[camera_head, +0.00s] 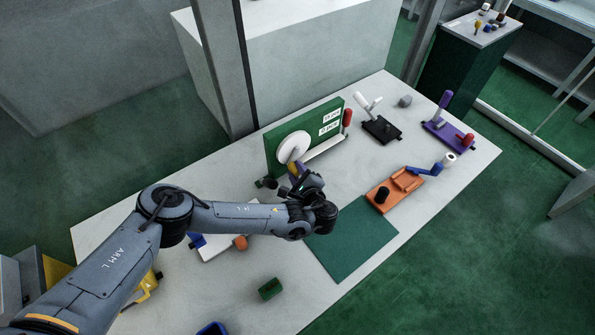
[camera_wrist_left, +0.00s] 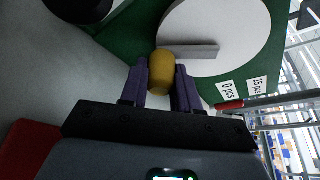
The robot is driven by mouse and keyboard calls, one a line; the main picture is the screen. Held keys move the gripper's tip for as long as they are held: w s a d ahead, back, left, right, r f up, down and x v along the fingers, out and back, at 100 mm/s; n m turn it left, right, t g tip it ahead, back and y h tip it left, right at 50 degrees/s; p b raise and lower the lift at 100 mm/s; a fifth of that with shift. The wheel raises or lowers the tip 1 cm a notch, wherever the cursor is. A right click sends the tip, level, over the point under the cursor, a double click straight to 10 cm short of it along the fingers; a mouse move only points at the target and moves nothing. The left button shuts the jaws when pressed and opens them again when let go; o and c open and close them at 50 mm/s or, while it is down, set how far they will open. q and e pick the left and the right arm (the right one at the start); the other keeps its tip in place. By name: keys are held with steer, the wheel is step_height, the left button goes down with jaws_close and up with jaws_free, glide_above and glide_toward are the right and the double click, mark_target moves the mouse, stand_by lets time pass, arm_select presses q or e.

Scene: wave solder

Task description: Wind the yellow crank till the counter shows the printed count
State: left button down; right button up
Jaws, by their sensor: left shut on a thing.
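The yellow crank knob (camera_wrist_left: 162,70) sits between the purple fingers of my left gripper (camera_wrist_left: 161,82), which is shut on it. The knob is at the end of a grey crank bar (camera_wrist_left: 200,51) on a large white disc (camera_wrist_left: 228,28). In the head view the white disc (camera_head: 293,147) is on the face of an upright green panel (camera_head: 277,151), and my left gripper (camera_head: 296,171) is at its lower edge. Two white labels are on the panel; in the wrist view one reads "0 pcs" (camera_wrist_left: 227,90) and the other "15 pcs" (camera_wrist_left: 258,86). My right gripper is not in view.
A red-handled lever (camera_head: 347,117) stands right of the panel. Black (camera_head: 381,129), purple (camera_head: 446,134) and orange (camera_head: 395,191) fixtures stand farther right. A green mat (camera_head: 352,240) lies bare in front. A green block (camera_head: 270,289) is near the front edge.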

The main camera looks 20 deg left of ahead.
mark_target(291, 170)
arm_select(q)
steer(key=m+g+p, duration=0.1)
steer(key=p, duration=0.1)
steer(key=s+r+m+p, duration=0.1)
steer(key=p, duration=0.2)
steer(key=a+r+m+g+p, duration=0.1)
steer(key=m+p, duration=0.1)
steer(key=p, duration=0.1)
steer(key=shift+s+r+g+y, duration=0.1)
steer(key=shift+s+g+y, duration=0.2)
steer(key=shift+y, duration=0.1)
steer(key=shift+s+a+r+m+g+y+p, duration=0.1)
steer(key=shift+s+r+m+g+y+p, duration=0.25)
steer(key=shift+m+g+p, duration=0.4)
steer(key=shift+a+r+m+g+y+p, duration=0.1)
steer(key=shift+r+m+g+y+p, duration=0.25)
steer(key=shift+m, duration=0.35)
steer(key=shift+a+r+m+g+y+p, duration=0.1)
steer(key=shift+r+m+p, duration=0.35)
steer(key=shift+m, duration=0.2)
steer(key=c, duration=0.8)
jaws_free()
steer(key=shift+d, duration=0.1)
